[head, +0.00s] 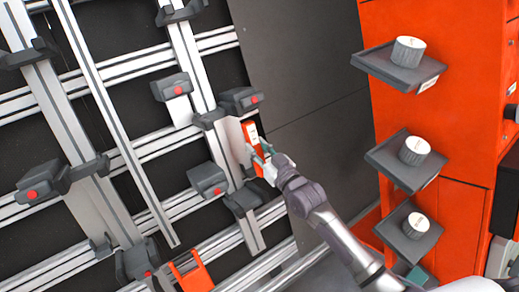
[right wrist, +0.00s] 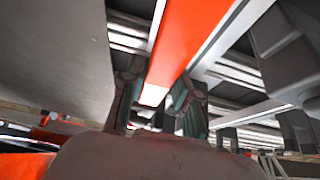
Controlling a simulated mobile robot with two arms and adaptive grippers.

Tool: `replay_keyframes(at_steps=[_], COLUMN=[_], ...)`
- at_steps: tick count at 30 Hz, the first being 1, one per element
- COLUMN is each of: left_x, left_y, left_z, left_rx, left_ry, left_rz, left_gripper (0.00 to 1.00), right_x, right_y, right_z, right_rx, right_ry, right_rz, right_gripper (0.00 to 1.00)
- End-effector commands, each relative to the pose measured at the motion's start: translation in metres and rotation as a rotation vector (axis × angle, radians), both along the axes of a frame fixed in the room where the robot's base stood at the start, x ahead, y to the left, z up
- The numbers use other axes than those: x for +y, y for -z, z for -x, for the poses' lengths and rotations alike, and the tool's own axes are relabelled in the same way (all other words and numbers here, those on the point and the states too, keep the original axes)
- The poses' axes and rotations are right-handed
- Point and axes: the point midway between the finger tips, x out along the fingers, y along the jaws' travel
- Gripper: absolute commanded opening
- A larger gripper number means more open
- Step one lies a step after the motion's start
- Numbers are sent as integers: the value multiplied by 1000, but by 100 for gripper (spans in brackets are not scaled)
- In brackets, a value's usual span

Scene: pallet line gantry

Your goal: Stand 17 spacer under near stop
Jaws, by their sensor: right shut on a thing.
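An orange spacer (head: 249,131) with a pale label at its top end stands roughly upright along a light rail of the gantry. My right gripper (head: 259,155) is shut on its lower part. In the right wrist view the spacer (right wrist: 184,35) runs up and away between the two fingers of my right gripper (right wrist: 158,100). Another dark grey block (head: 242,199) is below the spacer. Which stop is the near one is unclear. My left gripper is not in view.
More stops with red dots (head: 207,178) sit on the crossing rails at left. An orange bracket (head: 192,276) is at the bottom. At right, an orange cabinet (head: 440,110) carries grey shelves (head: 382,68), each with a white cylinder (head: 408,50). A dark panel (head: 305,65) lies between.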

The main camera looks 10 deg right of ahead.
Motion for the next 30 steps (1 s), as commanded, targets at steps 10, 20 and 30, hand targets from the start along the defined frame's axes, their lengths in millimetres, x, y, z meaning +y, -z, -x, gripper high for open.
replay_keyframes(at_steps=[10, 20, 30], left_x=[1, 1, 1], left_y=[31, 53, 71], left_z=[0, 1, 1], left_rx=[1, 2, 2], left_ry=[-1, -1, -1], left_rz=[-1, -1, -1], left_gripper=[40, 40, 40], right_x=[10, 19, 26], right_y=[17, 29, 39], right_z=[-23, -45, -64], right_rx=[-3, -4, -3], right_ry=[0, 0, -1], right_rz=[-1, -2, 0], right_gripper=[0, 0, 0])
